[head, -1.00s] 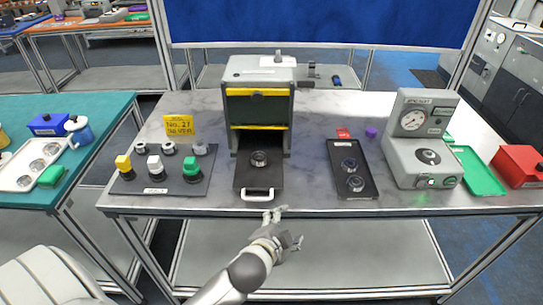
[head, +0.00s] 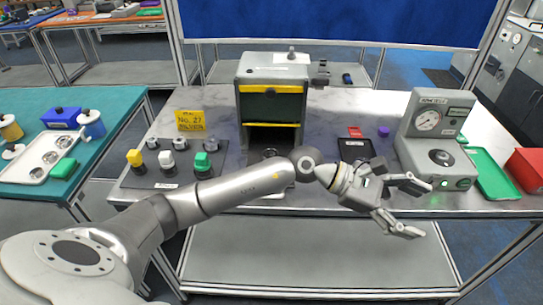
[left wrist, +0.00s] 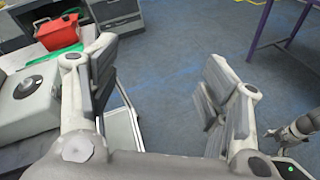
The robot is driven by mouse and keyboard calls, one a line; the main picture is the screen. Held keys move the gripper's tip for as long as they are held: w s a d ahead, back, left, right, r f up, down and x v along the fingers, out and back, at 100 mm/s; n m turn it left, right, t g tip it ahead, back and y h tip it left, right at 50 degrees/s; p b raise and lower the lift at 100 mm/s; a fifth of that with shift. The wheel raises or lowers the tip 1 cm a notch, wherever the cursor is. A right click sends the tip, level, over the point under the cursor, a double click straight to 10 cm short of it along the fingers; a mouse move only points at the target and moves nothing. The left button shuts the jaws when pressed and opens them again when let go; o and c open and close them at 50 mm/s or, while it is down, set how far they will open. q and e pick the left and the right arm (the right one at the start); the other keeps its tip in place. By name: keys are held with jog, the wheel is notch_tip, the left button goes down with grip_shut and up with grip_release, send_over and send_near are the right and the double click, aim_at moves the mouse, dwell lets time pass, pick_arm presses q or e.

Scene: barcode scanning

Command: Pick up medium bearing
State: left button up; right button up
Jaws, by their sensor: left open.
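My left gripper (head: 424,208) is open and empty, at the table's front right, its fingers pointing right. In the left wrist view its two fingers (left wrist: 160,75) are spread, with only floor between them. A dark ring-shaped bearing (head: 269,153) shows partly in the test machine's opening, behind my left arm. The black tray (head: 352,149) shows only at its back part; my forearm and gripper cover the rest, so I cannot see the bearings on it. I cannot tell which bearing is the medium one.
The grey machine (head: 272,75) stands at the back centre. A gauge device (head: 437,130), a green tray (head: 490,172) and a red bin (head: 525,168) are on the right. A button panel (head: 165,172) is on the left. Floor is open in front of the table.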

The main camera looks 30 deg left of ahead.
pick_arm(q)
jog(key=w+a+f+m+y, duration=0.3)
jog(key=a+f+m+y, duration=0.15)
jog(key=a, duration=0.25)
jog(key=m+y, duration=0.2)
jog(key=y, duration=1.2)
send_near(271, 153)
jog(key=shift+a+f+g+p, duration=0.2)
jog(key=shift+f+g+p, duration=0.2)
jog(key=shift+f+p, duration=0.3)
jog(key=shift+w+a+f, duration=0.1)
jog(key=shift+a+f, duration=0.05)
jog(key=shift+f, duration=0.25)
jog(key=shift+w+a+f+p, duration=0.15)
jog(key=shift+f+p, duration=0.35)
jog(key=shift+f, duration=0.1)
jog(key=p+x, duration=0.1)
jog(key=x, duration=0.2)
jog(key=shift+f, duration=0.2)
jog(key=shift+w+f, duration=0.2)
jog(key=shift+f, duration=0.1)
pick_arm(e)
jog(key=r, duration=0.3)
jog(key=shift+s+a+r, duration=0.3)
jog(key=shift+r, duration=0.05)
